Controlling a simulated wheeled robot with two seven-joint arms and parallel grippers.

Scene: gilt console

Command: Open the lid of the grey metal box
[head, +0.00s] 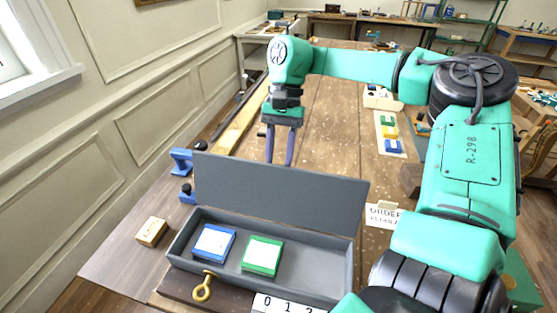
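The grey metal box (330,250) stands on the wooden table at the near side. Its lid (280,190) is open and stands up, tilted back, along the box's far edge. A blue packet (214,243) and a green packet (262,256) lie inside the box. My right gripper (279,163) points down just behind the lid. Its two fingers are apart with nothing seen between them. Whether the fingertips touch the lid cannot be told. My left gripper is not in view.
A yellow ring-headed key (203,287) is at the box's front. A wooden block (151,232) lies to the left, and a blue clamp (181,161) sits at the table's left edge. A sign (382,216) stands right of the lid. The table beyond the gripper is mostly clear.

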